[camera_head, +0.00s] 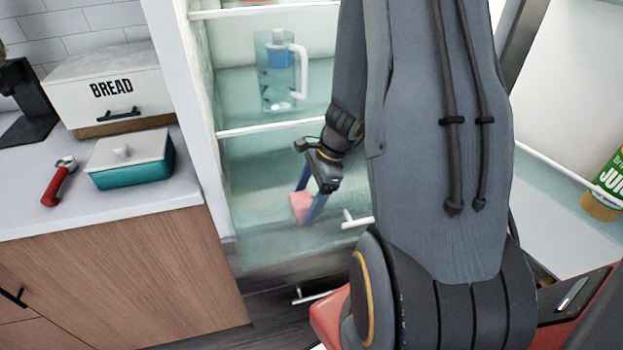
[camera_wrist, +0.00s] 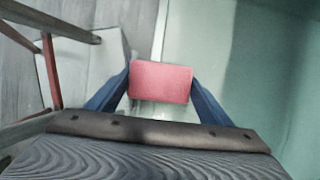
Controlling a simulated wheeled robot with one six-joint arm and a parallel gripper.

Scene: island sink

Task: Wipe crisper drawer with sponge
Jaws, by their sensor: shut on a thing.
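A pink sponge (camera_head: 300,204) is held between the blue fingers of my gripper (camera_head: 308,207). In the wrist view the sponge (camera_wrist: 160,82) sits squarely between both fingertips (camera_wrist: 160,90), its pink face showing. The crisper drawer (camera_head: 262,215) appears as a pale green, see-through front low in the open fridge, with a white handle (camera_head: 355,220). The sponge is in front of or against this drawer, left of the handle; I cannot tell whether it touches. My arm hides the drawer's right part. A pale green surface (camera_wrist: 275,75) fills the right of the wrist view.
A clear pitcher (camera_head: 278,72) stands on the fridge shelf above. At left, a counter holds a bread box (camera_head: 115,85), a teal butter dish (camera_head: 130,160) and a red-handled tool (camera_head: 58,182). A juice container (camera_head: 606,188) is at far right. Another handle (camera_head: 312,297) lies lower.

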